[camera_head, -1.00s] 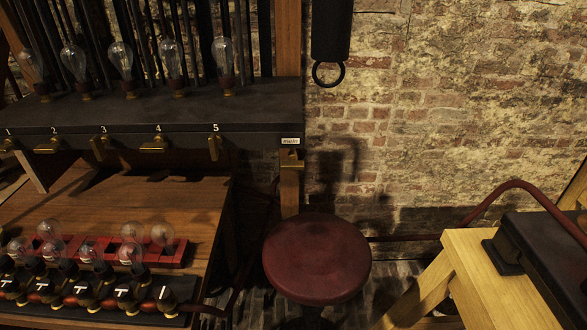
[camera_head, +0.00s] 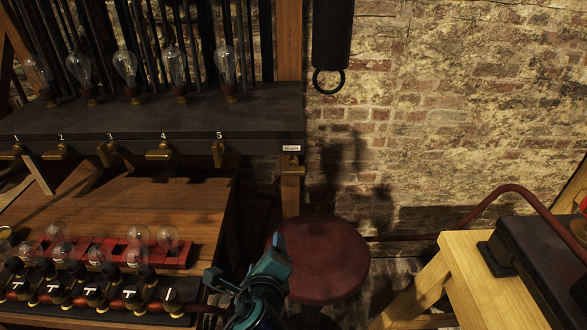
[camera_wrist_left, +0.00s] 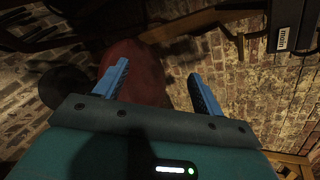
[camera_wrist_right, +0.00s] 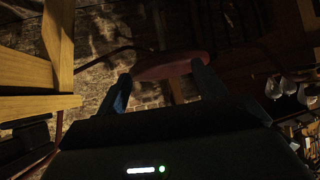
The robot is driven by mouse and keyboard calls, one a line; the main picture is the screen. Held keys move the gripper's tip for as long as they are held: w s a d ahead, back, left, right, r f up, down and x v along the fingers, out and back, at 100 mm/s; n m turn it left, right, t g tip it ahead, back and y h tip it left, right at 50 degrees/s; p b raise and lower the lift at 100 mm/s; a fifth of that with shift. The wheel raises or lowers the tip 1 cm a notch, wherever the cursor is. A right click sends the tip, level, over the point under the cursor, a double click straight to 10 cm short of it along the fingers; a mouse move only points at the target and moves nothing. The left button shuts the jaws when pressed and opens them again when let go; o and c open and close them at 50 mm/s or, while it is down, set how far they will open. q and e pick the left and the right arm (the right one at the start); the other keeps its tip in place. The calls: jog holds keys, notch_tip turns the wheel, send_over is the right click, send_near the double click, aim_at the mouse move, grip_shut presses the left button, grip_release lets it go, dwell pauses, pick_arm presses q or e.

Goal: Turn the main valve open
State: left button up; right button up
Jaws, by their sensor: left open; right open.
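The main valve (camera_head: 291,167) is a small brass fitting on the wooden post, just under a white label at the right end of the dark shelf. Its handle looks roughly level. In the left wrist view the label (camera_wrist_left: 283,38) reads "main" at the upper right, beyond the fingers; the handle is hard to make out there. My left gripper (camera_head: 279,245) is below the valve in the head view, in front of the stool, apart from the valve. Its blue fingers (camera_wrist_left: 158,85) are open and empty. My right gripper (camera_wrist_right: 163,85) is open and empty, outside the head view.
A red round stool (camera_head: 318,256) stands below the valve. Numbered brass valves line the dark shelf (camera_head: 130,115), which carries glass bulbs. A wooden bench (camera_head: 165,205) holds more bulbs at left. A pale wooden table (camera_head: 478,262) stands at right. A black cylinder (camera_head: 331,35) hangs above.

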aim_at(294, 173)
pick_arm(q)
jog(key=w+d+r+m+t, duration=0.5)
jog(key=r+m, duration=0.4)
jog(key=m, duration=0.2)
jog(key=shift+h, duration=0.3)
jog(key=w, duration=0.7)
jog(key=w+p, duration=0.1)
jog(key=w, duration=0.3)
jog(key=shift+d+f, duration=0.2)
jog(key=shift+f, duration=0.1)
jog(key=shift+w, duration=0.7)
pick_arm(e)
jog(key=shift+s+d+r, duration=0.1)
jog(key=shift+s+d, duration=0.1)
jog(key=shift+r, duration=0.1)
pick_arm(q)
jog(key=shift+c, duration=0.7)
jog(key=c, duration=0.9)
jog(key=shift+o, duration=0.2)
pick_arm(e)
jog(key=shift+w, duration=0.1)
